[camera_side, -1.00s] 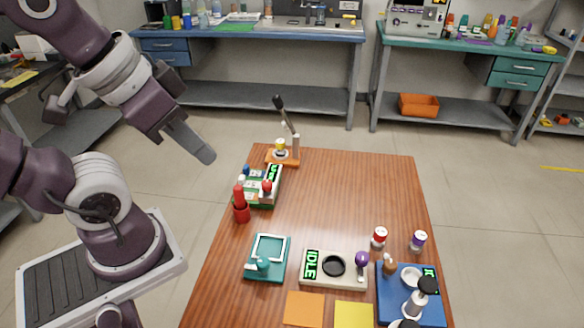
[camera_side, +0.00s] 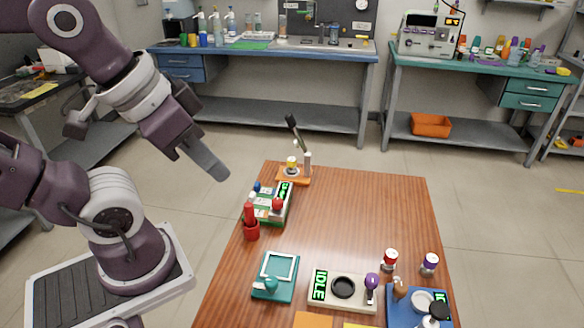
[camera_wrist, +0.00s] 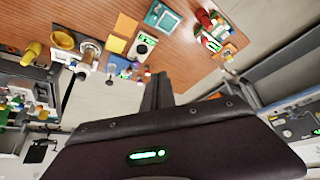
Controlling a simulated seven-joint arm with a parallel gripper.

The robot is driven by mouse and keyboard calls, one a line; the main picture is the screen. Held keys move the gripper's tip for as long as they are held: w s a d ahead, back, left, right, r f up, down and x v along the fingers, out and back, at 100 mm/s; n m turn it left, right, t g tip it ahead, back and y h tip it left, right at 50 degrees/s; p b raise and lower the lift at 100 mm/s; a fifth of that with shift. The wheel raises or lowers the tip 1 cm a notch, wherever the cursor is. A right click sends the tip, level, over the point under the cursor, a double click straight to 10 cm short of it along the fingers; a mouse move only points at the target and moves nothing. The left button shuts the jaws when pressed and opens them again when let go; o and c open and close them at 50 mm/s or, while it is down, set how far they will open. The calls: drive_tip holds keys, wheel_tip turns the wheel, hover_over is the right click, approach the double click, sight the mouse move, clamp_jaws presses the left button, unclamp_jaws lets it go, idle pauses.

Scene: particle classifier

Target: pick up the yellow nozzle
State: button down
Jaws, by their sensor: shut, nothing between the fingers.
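A small white piece with a yellow band (camera_side: 291,165) stands on an orange stand (camera_side: 297,181) at the table's far left corner, beside a dark lever. I cannot tell for sure that it is the yellow nozzle. In the wrist view, a yellow cone-like piece (camera_wrist: 63,40) and another yellow piece (camera_wrist: 33,48) show at the upper left; their exact shapes are unclear. My gripper (camera_side: 219,172) is shut and empty in the air, left of the orange stand and off the table's left edge. Its fingers also show in the wrist view (camera_wrist: 163,88), apart from everything.
On the wooden table (camera_side: 345,220) stand a green-based device (camera_side: 265,205), a red bottle (camera_side: 251,228), a teal tray (camera_side: 290,285), an IDLE scale (camera_side: 318,291), red-capped (camera_side: 390,260) and purple-capped (camera_side: 430,263) vials, and a blue-based device (camera_side: 400,315). The table's far middle is clear.

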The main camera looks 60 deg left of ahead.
drive_tip(key=c, duration=1.3)
unclamp_jaws()
drive_tip(key=m+g+y, duration=0.2)
drive_tip(key=m+y, duration=1)
drive_tip(key=m, duration=0.6)
hover_over(292, 159)
drive_tip(key=s+d, duration=0.4)
drive_tip(key=s, duration=0.4)
wheel_tip(292, 159, down, 21)
drive_tip(key=w+f+m+t, duration=0.1)
drive_tip(key=f+m, duration=0.1)
drive_tip(key=f, duration=0.2)
drive_tip(key=w+f+m+t, duration=0.1)
drive_tip(key=w+f+m, duration=0.1)
drive_tip(key=f, duration=0.2)
drive_tip(key=w+a+f+m+t+h, duration=0.1)
drive_tip(key=w+f+m+t, duration=0.1)
drive_tip(key=f+m, duration=0.1)
drive_tip(key=shift+w+f, duration=0.25)
drive_tip(key=shift+f, duration=0.3)
drive_tip(key=x, duration=0.7)
drive_tip(key=shift+w+d, duration=0.1)
drive_tip(key=shift+w, duration=0.05)
